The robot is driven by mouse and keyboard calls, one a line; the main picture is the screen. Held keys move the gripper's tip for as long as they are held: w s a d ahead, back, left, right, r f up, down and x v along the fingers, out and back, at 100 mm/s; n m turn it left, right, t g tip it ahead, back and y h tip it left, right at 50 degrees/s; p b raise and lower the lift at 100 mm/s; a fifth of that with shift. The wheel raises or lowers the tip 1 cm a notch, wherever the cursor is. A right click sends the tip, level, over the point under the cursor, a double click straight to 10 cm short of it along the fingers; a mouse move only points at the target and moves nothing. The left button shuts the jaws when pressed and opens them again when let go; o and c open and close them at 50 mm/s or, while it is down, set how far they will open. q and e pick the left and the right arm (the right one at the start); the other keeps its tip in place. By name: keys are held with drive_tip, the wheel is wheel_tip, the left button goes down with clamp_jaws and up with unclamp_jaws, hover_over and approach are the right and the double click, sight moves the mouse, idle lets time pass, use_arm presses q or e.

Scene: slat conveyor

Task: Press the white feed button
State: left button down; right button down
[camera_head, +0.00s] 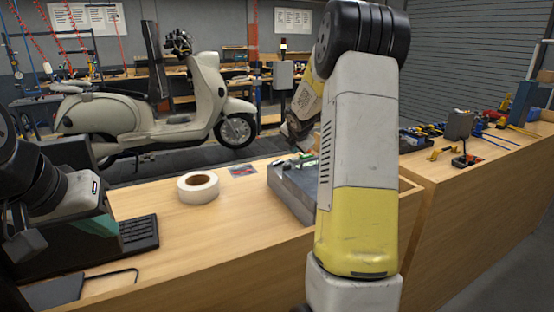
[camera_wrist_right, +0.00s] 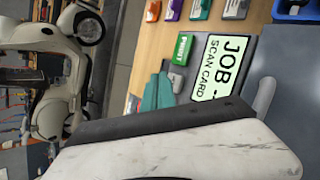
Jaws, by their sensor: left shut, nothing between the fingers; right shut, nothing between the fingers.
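In the right wrist view a white scuffed part of my arm fills the bottom.
A tape roll (camera_head: 198,187) and a grey unit (camera_head: 292,190) stand on the wooden bench (camera_head: 190,240). A cream scooter (camera_head: 150,105) stands behind on the dark conveyor.

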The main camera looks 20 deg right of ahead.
sight(294, 160)
drive_tip(key=shift+r, duration=2.5)
drive_tip(key=shift+s+a+r, duration=0.15)
drive_tip(key=s+a+r+m+g+y, duration=0.1)
drive_tip(key=s+a+r+m, duration=0.1)
drive_tip(key=s+a+m, duration=0.5)
drive_tip(key=s+a+r+m+y, duration=0.1)
drive_tip(key=s+a+r+m, duration=0.15)
drive_tip(key=s, duration=0.75)
drive_tip(key=s+a+r+m+g, duration=0.1)
drive_tip(key=s+a+r+m, duration=0.1)
drive_tip(key=s+a+m, duration=0.55)
drive_tip(key=s+a+f+m+y, duration=0.1)
drive_tip(key=s+f+m, duration=0.1)
drive_tip(key=s, duration=0.5)
drive_tip(key=s+a+f+m+y, duration=0.1)
drive_tip(key=s+a+m, duration=0.1)
drive_tip(key=s+m, duration=0.2)
drive_tip(key=s, duration=0.3)
drive_tip(key=shift+s+a+f+g+y, duration=0.2)
drive_tip(key=shift+f+g+y, duration=0.1)
drive_tip(key=shift+f+y, duration=0.1)
